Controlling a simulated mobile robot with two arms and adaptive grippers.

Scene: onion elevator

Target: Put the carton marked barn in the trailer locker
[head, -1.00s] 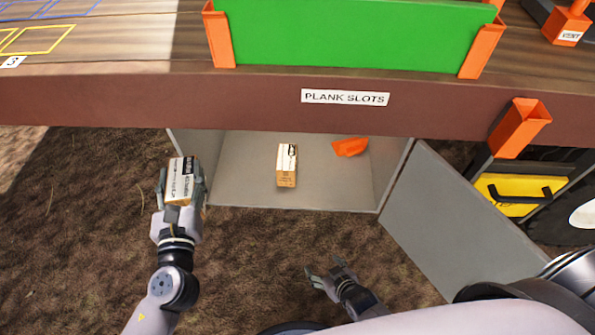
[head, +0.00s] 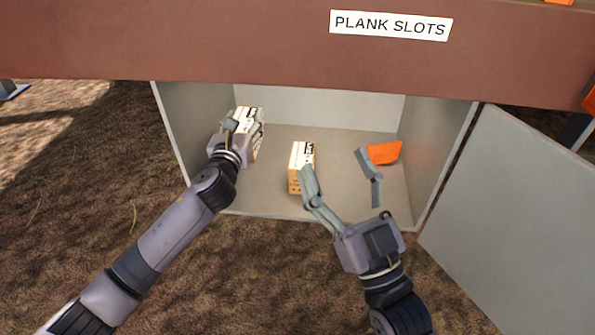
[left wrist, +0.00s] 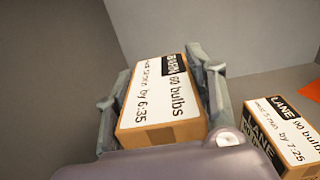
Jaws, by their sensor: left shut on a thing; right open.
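My left gripper (head: 246,125) is shut on a white-and-brown carton (head: 249,115) inside the grey locker (head: 187,125), near its left wall. In the left wrist view, the held carton (left wrist: 165,100) reads "60 bulbs" and "by 6:35"; its black name tag is partly covered by a finger and hard to read. A second carton (head: 302,156), marked LANE in the left wrist view (left wrist: 285,135), stands on the locker floor to the right. My right gripper (head: 335,165) is open and empty at the locker opening, its left finger overlapping the LANE carton in view.
An orange object (head: 385,152) lies at the locker's right, partly behind my right finger. The locker door (head: 510,190) stands open to the right. A brown beam labelled PLANK SLOTS (head: 390,25) runs above the opening. Bare locker floor shows between the two cartons.

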